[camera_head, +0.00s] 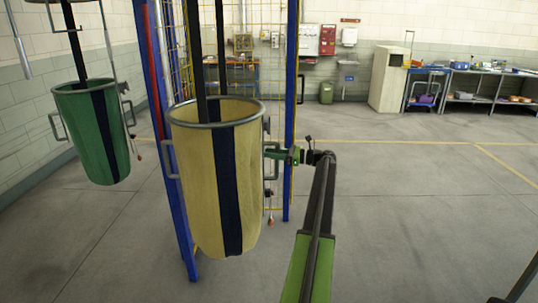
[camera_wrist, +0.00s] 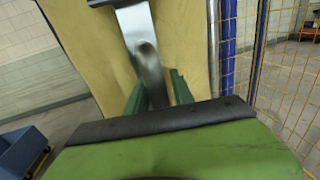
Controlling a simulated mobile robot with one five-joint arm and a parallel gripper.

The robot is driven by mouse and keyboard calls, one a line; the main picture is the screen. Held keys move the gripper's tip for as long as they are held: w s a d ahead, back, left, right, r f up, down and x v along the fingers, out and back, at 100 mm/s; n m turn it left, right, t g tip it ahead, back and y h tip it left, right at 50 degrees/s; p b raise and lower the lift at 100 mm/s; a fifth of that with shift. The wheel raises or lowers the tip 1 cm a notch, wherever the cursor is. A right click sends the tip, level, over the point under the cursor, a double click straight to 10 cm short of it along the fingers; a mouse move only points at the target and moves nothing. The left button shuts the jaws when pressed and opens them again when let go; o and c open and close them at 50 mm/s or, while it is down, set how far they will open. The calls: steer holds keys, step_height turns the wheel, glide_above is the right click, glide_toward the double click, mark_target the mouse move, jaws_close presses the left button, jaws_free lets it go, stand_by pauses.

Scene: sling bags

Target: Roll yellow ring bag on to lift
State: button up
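The yellow ring bag (camera_head: 198,190) hangs upright from a dark strap, with a grey metal ring around its open top and a dark blue stripe down its front. Metal handles stick out at its sides. My gripper (camera_head: 284,155) is at the right-side handle (camera_head: 271,162). In the wrist view the green fingers of my gripper (camera_wrist: 158,92) sit close on both sides of the metal handle (camera_wrist: 143,45), with the yellow cloth (camera_wrist: 85,35) behind. The fingers look shut on the handle. The bag's far side is hidden. I cannot tell which part is the lift.
A green ring bag (camera_head: 92,135) hangs to the left, apart from the yellow one. A blue post (camera_head: 160,130) and yellow wire mesh (camera_head: 266,55) stand close behind the yellow bag. A beige cabinet (camera_head: 387,80) and shelves stand far back. The floor on the right is clear.

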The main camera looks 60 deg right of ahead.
steer(key=shift+w+a, duration=0.1)
steer(key=v, duration=1.2)
